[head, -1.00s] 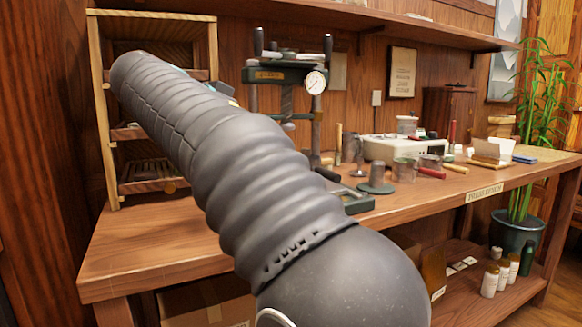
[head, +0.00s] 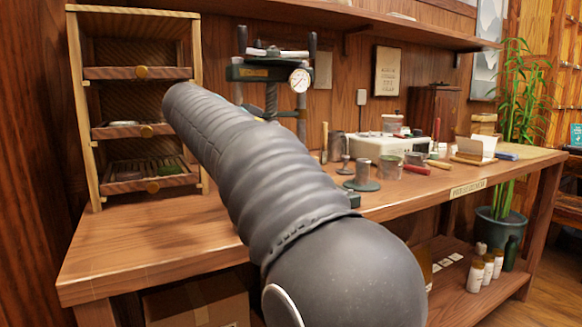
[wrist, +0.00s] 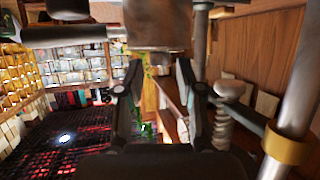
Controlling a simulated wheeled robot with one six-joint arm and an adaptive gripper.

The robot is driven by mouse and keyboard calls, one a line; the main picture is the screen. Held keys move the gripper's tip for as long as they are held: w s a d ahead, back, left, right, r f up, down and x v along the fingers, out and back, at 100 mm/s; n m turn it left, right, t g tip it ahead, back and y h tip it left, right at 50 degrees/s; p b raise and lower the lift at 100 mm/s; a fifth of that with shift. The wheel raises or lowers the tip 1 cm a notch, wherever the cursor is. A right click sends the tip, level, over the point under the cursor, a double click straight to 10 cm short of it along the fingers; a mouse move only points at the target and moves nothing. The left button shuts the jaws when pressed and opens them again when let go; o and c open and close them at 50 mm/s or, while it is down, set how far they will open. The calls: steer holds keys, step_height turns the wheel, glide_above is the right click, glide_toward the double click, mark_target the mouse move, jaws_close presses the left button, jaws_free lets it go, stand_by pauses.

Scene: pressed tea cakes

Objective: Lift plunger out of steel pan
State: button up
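My gripper (wrist: 158,85) shows only in the wrist view; in the head view my arm hides it. Its two dark fingers stand apart, with nothing clearly between them. A grey metal cylinder (wrist: 157,22) is just above the fingertips in the wrist view; I cannot tell whether it is the plunger or the steel pan, or whether the fingers touch it. In the head view, a steel cylinder on a round base (head: 362,172) stands on the bench, with steel cans (head: 390,166) beside it. I cannot clearly pick out the plunger.
A screw press with a dial gauge (head: 300,79) stands behind my arm; its metal column (wrist: 296,90) is close at right in the wrist view. A wooden drawer rack (head: 77,110) stands at left. The bench front (head: 130,240) is bare. A white device (head: 378,147) sits farther right.

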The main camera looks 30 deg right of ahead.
steer(key=shift+x, duration=1.2)
jaws_close()
steer(key=shift+r, duration=0.15)
